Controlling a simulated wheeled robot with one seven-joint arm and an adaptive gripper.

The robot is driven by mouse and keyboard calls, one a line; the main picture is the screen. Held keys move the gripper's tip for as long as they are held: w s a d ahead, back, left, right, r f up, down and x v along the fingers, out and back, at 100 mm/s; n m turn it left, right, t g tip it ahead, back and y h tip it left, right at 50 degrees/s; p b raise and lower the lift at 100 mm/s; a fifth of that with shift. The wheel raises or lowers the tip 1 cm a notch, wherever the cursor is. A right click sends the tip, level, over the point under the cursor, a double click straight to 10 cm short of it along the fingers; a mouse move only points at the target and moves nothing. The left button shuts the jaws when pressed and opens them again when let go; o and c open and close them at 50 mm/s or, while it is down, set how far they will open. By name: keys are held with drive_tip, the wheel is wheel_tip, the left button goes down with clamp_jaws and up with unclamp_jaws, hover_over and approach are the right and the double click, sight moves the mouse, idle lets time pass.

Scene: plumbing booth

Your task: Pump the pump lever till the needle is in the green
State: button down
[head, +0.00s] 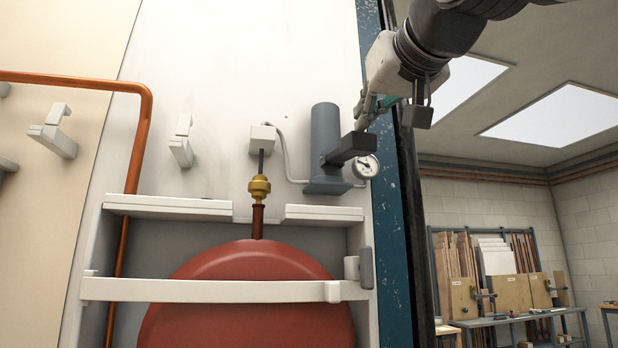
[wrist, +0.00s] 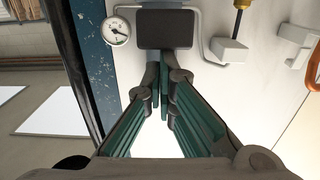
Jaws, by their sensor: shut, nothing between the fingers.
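The pump (head: 326,125) is an upright dark grey cylinder on the white wall panel. Its dark pump lever (head: 350,148) juts out to the right from the body, and its blocky end (wrist: 165,29) faces me in the wrist view. The round white gauge (head: 366,166) sits right of the pump's base; it also shows in the wrist view (wrist: 117,29). My gripper (head: 364,113) is shut and empty, just above the lever end. Its fingertips (wrist: 163,58) overlap the lever's lower edge in the wrist view; contact is unclear.
A thin grey pipe (head: 285,155) joins the pump to a white box (head: 262,139) above a brass fitting (head: 259,188). A red tank (head: 250,290) sits below behind a white bar (head: 210,290). A blue post (head: 388,230) stands close on the right.

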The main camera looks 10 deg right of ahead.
sight(367, 134)
drive_tip(key=shift+w+f+t+b, duration=0.1)
drive_tip(key=shift+f+t+b, duration=0.2)
drive_tip(key=shift+f+b, duration=1.2)
drive_tip(key=shift+f, duration=0.15)
drive_tip(key=shift+r, duration=0.4)
drive_tip(key=s+r+p, duration=0.2)
drive_tip(key=s, duration=0.9)
drive_tip(key=shift+s+r+p, duration=0.25)
drive_tip(key=shift+s+p, duration=0.1)
drive_tip(key=shift+p, duration=0.05)
